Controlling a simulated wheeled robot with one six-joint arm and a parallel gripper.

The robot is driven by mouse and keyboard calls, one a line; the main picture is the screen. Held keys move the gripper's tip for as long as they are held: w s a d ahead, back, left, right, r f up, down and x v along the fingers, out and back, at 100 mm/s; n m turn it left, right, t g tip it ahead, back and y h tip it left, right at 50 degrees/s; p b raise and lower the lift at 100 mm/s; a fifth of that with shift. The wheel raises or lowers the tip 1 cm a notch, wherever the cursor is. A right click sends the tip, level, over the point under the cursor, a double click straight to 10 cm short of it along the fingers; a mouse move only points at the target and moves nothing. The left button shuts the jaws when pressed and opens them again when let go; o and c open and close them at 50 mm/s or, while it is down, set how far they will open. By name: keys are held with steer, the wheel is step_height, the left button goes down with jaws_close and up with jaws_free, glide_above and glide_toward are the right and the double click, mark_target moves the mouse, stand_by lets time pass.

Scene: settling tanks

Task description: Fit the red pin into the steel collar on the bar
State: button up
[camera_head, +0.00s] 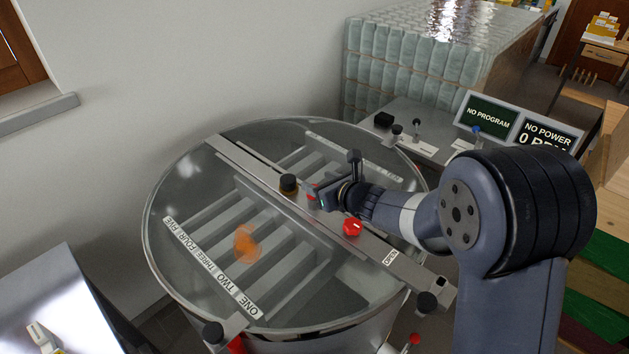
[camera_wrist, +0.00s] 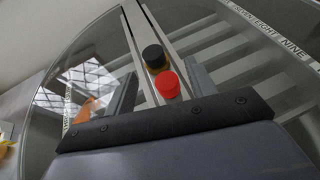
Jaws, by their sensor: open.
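The red pin (camera_wrist: 167,84) shows in the wrist view as a round red top over the bar (camera_wrist: 142,70), close beside a black knob (camera_wrist: 154,54). My gripper (camera_wrist: 164,90) is open, with one finger on each side of the red top. I cannot tell whether they touch it. The pin's lower part is hidden, and I cannot make out the steel collar.
A red knob (camera_head: 353,228) with a white mark sits further along the bar, near the OPEN label. The bar crosses a round glass-topped tank (camera_head: 165,270) with grey slats. An orange patch (camera_head: 246,242) shows at the slats. A bench with dark screens (camera_head: 489,118) stands behind right.

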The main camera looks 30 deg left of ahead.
steer(key=b+v, duration=0.1)
steer(key=v, duration=0.7)
steer(key=shift+s+d, duration=0.2)
steer(key=shift+d, duration=0.05)
steer(key=shift+w+a, duration=0.1)
steer(key=shift+a, duration=0.05)
steer(key=x, duration=0.8)
steer(key=p+x, duration=0.1)
steer(key=x, duration=0.3)
steer(key=shift+f, duration=0.3)
steer(key=shift+f+b, duration=0.25)
steer(key=shift+b, duration=0.1)
steer(key=shift+r, duration=0.1)
